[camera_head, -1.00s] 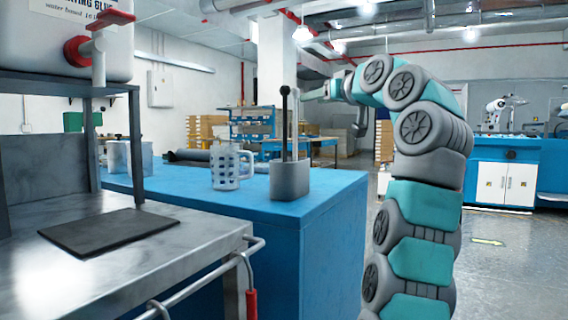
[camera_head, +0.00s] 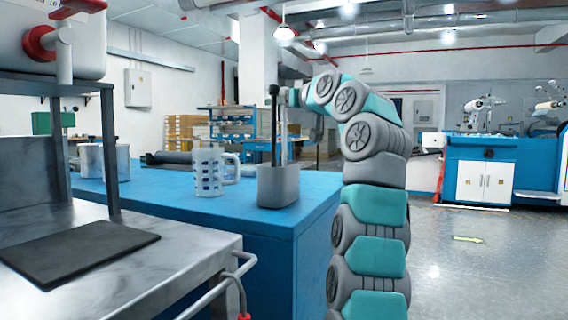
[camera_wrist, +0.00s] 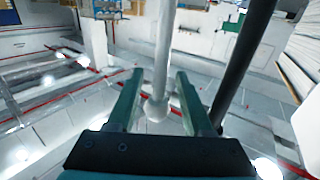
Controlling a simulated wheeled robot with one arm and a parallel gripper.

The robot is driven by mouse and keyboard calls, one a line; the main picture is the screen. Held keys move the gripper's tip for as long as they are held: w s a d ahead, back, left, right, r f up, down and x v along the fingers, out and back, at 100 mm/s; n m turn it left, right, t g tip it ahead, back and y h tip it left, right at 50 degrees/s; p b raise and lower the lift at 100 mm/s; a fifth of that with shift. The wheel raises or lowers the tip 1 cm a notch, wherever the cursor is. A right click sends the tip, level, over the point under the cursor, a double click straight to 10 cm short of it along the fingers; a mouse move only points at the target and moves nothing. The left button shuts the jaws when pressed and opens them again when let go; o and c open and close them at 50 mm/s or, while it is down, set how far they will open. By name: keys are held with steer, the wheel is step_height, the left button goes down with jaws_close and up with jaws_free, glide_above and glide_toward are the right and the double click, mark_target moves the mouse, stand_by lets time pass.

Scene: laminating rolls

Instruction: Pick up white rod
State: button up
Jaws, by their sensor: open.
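The white rod (camera_head: 284,140) stands upright in a grey holder (camera_head: 278,187) on the blue counter, beside a black rod (camera_head: 274,130) with a round knob. In the wrist view the white rod (camera_wrist: 163,50) passes between the fingers of my gripper (camera_wrist: 160,90), and its ball end (camera_wrist: 157,109) lies close to the palm. The fingers are apart on both sides of it, with gaps showing. The black rod (camera_wrist: 243,62) is outside the right finger. In the head view my gripper (camera_head: 288,97) is at the top of the white rod.
A metal table (camera_head: 120,265) with a dark mat (camera_head: 75,248) is at the front left. Open floor (camera_head: 450,265) lies to the right.

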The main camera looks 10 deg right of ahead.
steer(key=shift+x, duration=0.9)
steer(key=shift+d, duration=0.1)
jaws_close()
stand_by(0.7)
